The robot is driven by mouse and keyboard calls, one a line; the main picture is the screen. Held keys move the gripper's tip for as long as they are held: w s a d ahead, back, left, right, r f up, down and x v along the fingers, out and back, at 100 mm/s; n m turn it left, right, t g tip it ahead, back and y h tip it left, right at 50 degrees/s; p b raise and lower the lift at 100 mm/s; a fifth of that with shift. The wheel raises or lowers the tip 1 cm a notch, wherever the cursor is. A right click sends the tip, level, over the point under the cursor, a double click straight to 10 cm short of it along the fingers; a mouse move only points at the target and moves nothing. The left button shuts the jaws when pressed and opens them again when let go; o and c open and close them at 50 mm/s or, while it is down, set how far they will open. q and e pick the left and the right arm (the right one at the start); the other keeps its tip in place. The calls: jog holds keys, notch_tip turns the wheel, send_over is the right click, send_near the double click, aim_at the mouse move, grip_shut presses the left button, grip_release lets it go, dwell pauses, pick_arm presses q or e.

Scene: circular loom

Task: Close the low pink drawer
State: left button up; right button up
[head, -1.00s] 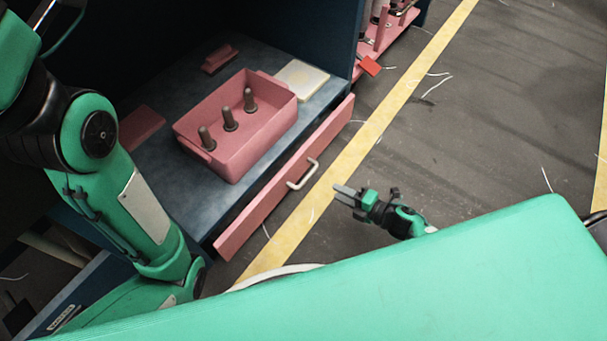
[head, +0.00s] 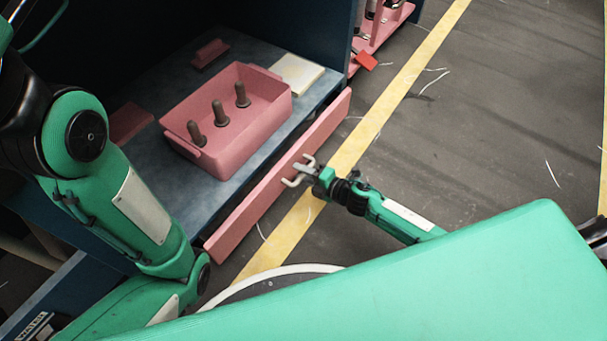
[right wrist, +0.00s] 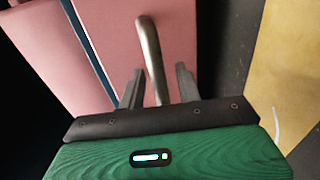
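The low pink drawer shows its long front panel (head: 243,218) below the blue cabinet shelf, standing out a little from the cabinet edge. Its pale metal bar handle (head: 289,183) is near the panel's middle. My right gripper (head: 304,171) is at the handle. In the right wrist view, the handle (right wrist: 150,48) runs between the two fingers of the right gripper (right wrist: 158,85), which are apart with visible space on both sides of the bar. The pink drawer front (right wrist: 165,25) also shows there. My left gripper is out of view.
A pink bin (head: 235,160) with several dark pegs stands on the blue shelf (head: 195,185) above the drawer. A pale flat block (head: 298,72) lies behind it. Open grey floor (head: 470,130) with a yellow line (head: 385,105) lies to the right.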

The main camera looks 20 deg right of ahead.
jog(key=shift+c, duration=0.2)
grip_shut()
jog(key=shift+r+p+x, duration=0.15)
jog(key=shift+r+x, duration=0.05)
jog(key=shift+x, duration=0.8)
jog(key=shift+r+p+x, duration=0.15)
jog(key=shift+r+x, duration=0.05)
jog(key=shift+x, duration=0.75)
jog(key=shift+w, duration=0.15)
jog(key=shift+o, duration=0.2)
grip_release()
jog(key=shift+a, duration=0.1)
jog(key=shift+r, duration=0.15)
